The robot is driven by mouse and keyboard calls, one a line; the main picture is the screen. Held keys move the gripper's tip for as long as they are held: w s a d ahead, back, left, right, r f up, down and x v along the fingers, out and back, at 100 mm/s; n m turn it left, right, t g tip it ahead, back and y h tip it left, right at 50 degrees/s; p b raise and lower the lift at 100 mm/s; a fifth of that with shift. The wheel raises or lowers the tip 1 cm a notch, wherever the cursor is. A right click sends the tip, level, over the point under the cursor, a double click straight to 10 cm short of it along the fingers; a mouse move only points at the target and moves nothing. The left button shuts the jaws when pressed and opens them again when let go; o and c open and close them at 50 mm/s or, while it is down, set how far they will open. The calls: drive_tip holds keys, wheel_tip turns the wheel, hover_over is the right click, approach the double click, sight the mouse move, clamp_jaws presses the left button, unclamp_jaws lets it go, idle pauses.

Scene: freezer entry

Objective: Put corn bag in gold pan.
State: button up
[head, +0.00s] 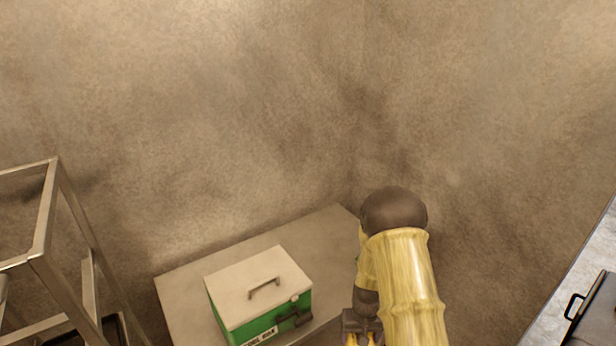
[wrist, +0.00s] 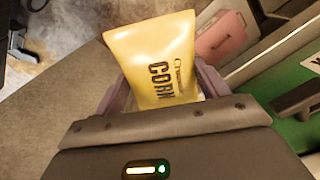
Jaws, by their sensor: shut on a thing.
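A yellow corn bag (wrist: 156,62) with dark "CORN" lettering fills the middle of the wrist view. My gripper (wrist: 160,85) is shut on it, with one finger on each side of the bag. I see no gold pan in either view.
A green box (head: 258,325) with a pale handled lid (head: 240,290) stands on a grey table (head: 190,280). A metal rack (head: 70,240) is at left. A counter (head: 570,300) with a dark handled object (head: 598,315) is at right. In the wrist view, a pink thing (wrist: 222,38) lies beyond the bag.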

wheel_tip(320, 180, down, 7)
drive_tip(key=b, duration=0.6)
drive_tip(key=shift+d, duration=0.4)
drive_tip(key=shift+s, duration=0.1)
drive_tip(key=shift+d, duration=0.1)
drive_tip(key=d, duration=0.6)
drive_tip(key=shift+d, duration=0.4)
